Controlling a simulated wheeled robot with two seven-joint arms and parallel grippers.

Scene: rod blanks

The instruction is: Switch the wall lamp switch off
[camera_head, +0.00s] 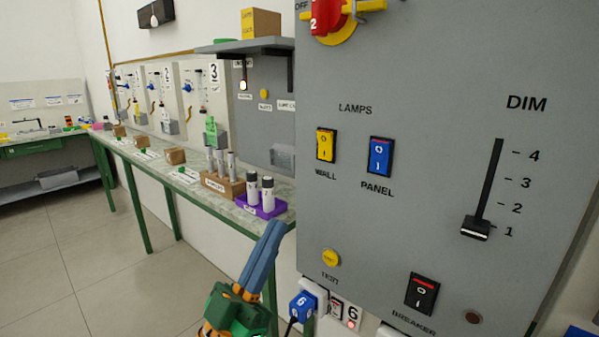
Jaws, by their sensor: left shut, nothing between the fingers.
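The wall lamp switch (326,145) is a yellow rocker in a black frame, labelled WALL, under the word LAMPS on a grey panel (400,55). It bears 0 and 1 marks; I cannot tell surely which side is pressed. My left gripper (274,228) is below and left of the switch, in front of the panel's lower left edge. Its blue fingers are together, pointing up, with nothing between them. It does not touch the switch. My right gripper is not in view.
A blue PANEL rocker (380,157) sits right of the yellow one. A DIM slider (476,228), a BREAKER rocker (421,293), a yellow TEST button (331,258) and a red-and-yellow knob (328,17) share the panel. A long bench (150,166) with rod holders runs along the left.

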